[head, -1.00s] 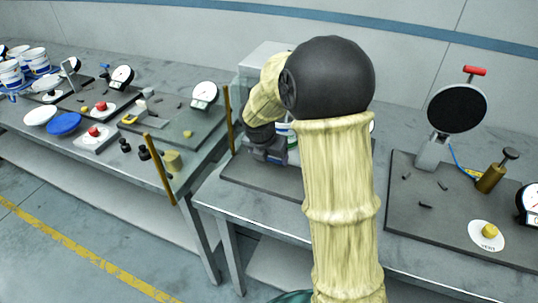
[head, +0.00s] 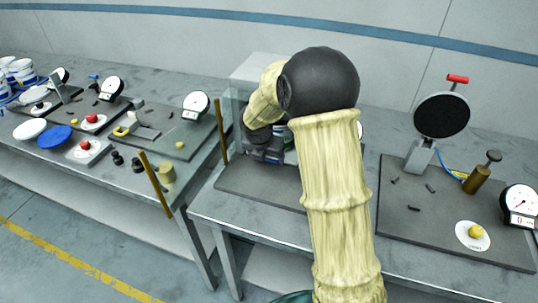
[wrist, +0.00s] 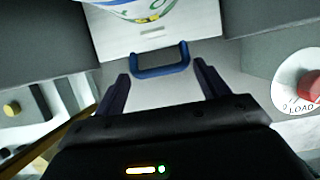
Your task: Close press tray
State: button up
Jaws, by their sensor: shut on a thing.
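The press tray (wrist: 200,22) shows in the wrist view as a white slide with a small slot in its front, between grey side walls. A white tub with coloured print (wrist: 128,8) stands on it, cut off by the top edge. A blue U-shaped handle (wrist: 162,68) sticks out of the tray's front. In the head view my gripper (head: 266,152) is at the clear-walled press (head: 240,80) and my arm hides most of the tray.
A red button on a plate marked LOAD (wrist: 308,92) is right of the tray. A gold post (head: 222,132) stands left of the press. A dark board (head: 440,240) with a gauge and round black plate lies right. The left table (head: 60,110) holds several fixtures.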

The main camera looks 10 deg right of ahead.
jog(key=shift+w+d+r, duration=0.1)
jog(key=shift+w+r, duration=0.05)
jog(key=shift+w, duration=0.05)
jog(key=o, duration=1.4)
jog(key=shift+s+r, duration=0.1)
jog(key=shift+r, duration=0.15)
jog(key=shift+v, duration=1.25)
jog(key=s+a+b, duration=0.2)
jog(key=s+a, duration=0.4)
jog(key=s, duration=0.4)
jog(key=shift+a, duration=0.2)
jog(key=shift+s, duration=0.15)
